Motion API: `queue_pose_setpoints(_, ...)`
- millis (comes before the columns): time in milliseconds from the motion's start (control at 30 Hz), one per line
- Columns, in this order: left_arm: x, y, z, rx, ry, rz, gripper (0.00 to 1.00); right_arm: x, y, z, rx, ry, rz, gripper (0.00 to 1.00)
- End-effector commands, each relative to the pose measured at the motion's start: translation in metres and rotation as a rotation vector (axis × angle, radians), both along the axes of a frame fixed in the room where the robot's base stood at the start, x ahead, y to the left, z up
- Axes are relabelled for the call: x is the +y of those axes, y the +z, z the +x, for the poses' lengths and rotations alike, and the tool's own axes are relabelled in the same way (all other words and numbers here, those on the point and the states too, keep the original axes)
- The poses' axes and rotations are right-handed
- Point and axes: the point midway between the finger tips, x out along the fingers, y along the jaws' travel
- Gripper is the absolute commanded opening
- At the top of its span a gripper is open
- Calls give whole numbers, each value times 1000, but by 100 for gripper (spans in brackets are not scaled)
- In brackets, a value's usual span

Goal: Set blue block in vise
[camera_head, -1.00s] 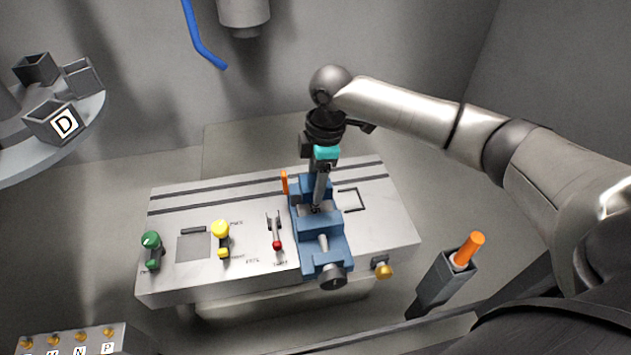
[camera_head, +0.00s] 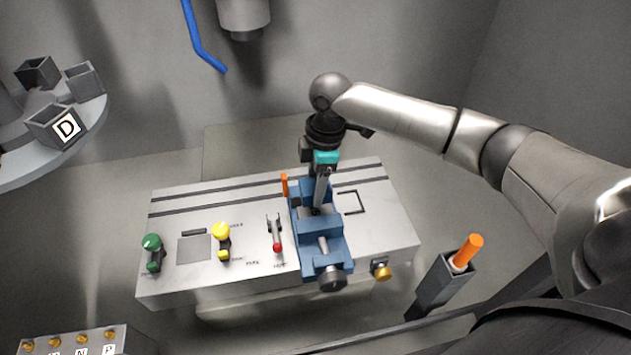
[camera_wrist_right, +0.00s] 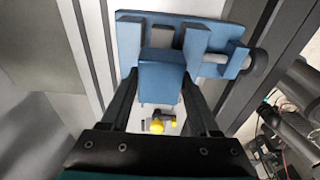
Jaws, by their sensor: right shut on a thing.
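The blue vise (camera_head: 322,260) stands on the grey bench, with its screw end toward the front edge. My right gripper (camera_head: 317,207) points down at the jaws of the vise from above. In the right wrist view its fingers are shut on the blue block (camera_wrist_right: 160,80), one on each side. The block overlaps the gap between the jaws of the vise (camera_wrist_right: 195,38) in that view. I cannot tell how deep it sits or whether it touches the jaws. In the head view the fingers and vise mostly hide the block. My left gripper is not in view.
On the bench (camera_head: 180,284) are a green knob (camera_head: 152,243), a yellow knob (camera_head: 221,232), a red-tipped lever (camera_head: 277,245) and an orange peg (camera_head: 284,185) close beside the vise. A grey holder with an orange handle (camera_head: 469,250) stands at right. Bins stand on a round shelf at left.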

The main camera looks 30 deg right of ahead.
Motion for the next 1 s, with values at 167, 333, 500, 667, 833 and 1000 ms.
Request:
queue_pose_setpoints(167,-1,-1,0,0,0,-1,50,0,0,0,-1,0,1,0)
queue_pose_setpoints(333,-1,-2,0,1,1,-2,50,1,-3,0,-1,0,1,0)
queue_pose_setpoints(500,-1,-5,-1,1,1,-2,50,1,-10,0,0,0,1,0)
queue_pose_setpoints(667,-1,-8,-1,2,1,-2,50,1,-16,0,0,0,1,0)
queue_pose_setpoints(833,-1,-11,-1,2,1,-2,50,1,-23,0,0,0,2,0)
queue_pose_setpoints(1000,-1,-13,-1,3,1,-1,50,1,-28,0,-1,1,2,0)
